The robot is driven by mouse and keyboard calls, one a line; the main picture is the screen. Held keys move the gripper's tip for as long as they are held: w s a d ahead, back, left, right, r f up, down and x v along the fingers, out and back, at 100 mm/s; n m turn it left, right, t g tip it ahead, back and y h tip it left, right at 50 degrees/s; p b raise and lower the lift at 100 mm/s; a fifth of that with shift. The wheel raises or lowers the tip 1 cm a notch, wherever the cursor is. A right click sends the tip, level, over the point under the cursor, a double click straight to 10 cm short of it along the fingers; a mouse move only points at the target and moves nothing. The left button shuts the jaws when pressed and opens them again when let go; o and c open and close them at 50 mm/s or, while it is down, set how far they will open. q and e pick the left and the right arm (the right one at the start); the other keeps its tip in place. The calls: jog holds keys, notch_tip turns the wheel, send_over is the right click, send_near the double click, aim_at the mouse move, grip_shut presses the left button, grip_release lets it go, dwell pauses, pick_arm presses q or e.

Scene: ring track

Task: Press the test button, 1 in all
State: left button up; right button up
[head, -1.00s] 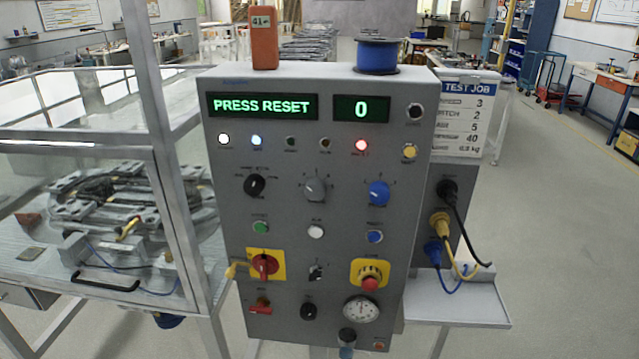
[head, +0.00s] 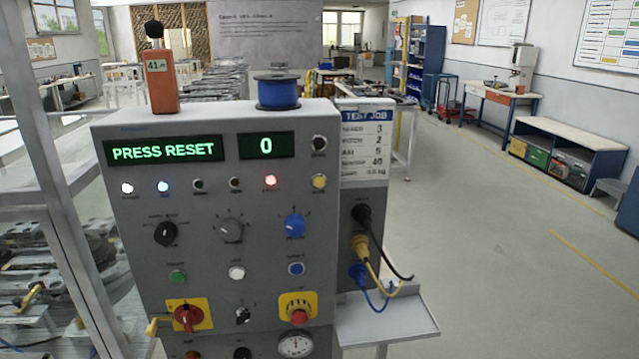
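A grey control panel (head: 130,240) stands in front of me, left of the middle in the head view. Its green display (head: 164,151) reads PRESS RESET and a smaller display (head: 266,145) reads 0. A row of lamps runs below; the white, blue, red (head: 270,181) and yellow ones look lit. Below the knobs sit a green button (head: 178,276), a white button (head: 236,272) and a blue button (head: 296,268). Their labels are too small to read surely. A red emergency button (head: 299,316) on yellow sits lower right. Neither of my grippers is in view.
A test job card (head: 364,150) hangs at the panel's right. Plugged cables (head: 376,290) hang over a small side shelf (head: 390,322). A glazed enclosure frame (head: 62,180) stands at the left. The floor (head: 500,260) to the right is clear.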

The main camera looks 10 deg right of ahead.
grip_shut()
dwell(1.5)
